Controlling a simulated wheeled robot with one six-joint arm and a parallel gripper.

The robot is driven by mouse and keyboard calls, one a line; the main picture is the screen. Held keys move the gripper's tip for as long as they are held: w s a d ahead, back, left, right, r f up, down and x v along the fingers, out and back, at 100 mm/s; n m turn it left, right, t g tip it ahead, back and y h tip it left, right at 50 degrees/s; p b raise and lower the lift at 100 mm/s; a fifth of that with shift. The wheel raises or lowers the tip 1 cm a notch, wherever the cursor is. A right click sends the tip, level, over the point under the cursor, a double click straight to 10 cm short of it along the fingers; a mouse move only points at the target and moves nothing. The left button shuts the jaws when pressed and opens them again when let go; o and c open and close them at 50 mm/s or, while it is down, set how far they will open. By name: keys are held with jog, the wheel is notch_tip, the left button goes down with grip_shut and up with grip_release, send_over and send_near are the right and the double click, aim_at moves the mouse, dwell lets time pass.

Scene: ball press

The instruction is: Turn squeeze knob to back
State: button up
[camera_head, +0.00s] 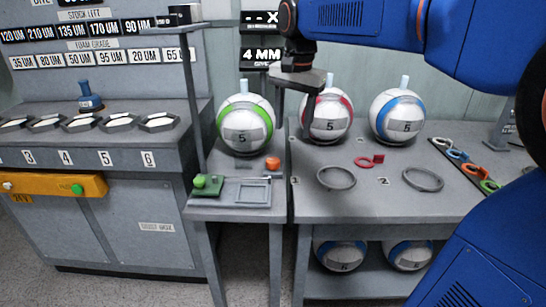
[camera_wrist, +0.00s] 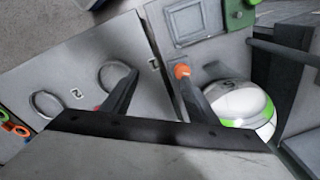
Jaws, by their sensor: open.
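An orange knob (camera_head: 272,163) stands on the small grey stand, in front of the green-striped ball (camera_head: 246,124). It shows as an orange disc in the wrist view (camera_wrist: 181,71), by the tip of one finger. No label on it can be read, so I cannot tell for sure that it is the squeeze knob. My gripper (camera_head: 295,115) is open and empty, fingers down, above and behind the knob in the head view. The wrist view shows the fingers (camera_wrist: 158,76) apart with bare table between them. I see no contact with the knob.
A green box (camera_head: 208,184) and a grey square tray (camera_head: 254,192) sit at the stand's front. A red-striped ball (camera_head: 327,117) and a blue-striped ball (camera_head: 397,117) stand to the right. Grey rings (camera_head: 336,178) lie on the right table. A post (camera_head: 192,90) rises at left.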

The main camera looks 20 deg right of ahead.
aim_at(273, 160)
jog(key=w+a+r+m+g, duration=0.1)
jog(key=w+a+r+m, duration=0.15)
jog(key=w, duration=0.65)
jog(key=shift+m, duration=0.35)
notch_tip(273, 160, down, 18)
jog(key=shift+w+a+r, duration=0.1)
jog(key=c, duration=1.1)
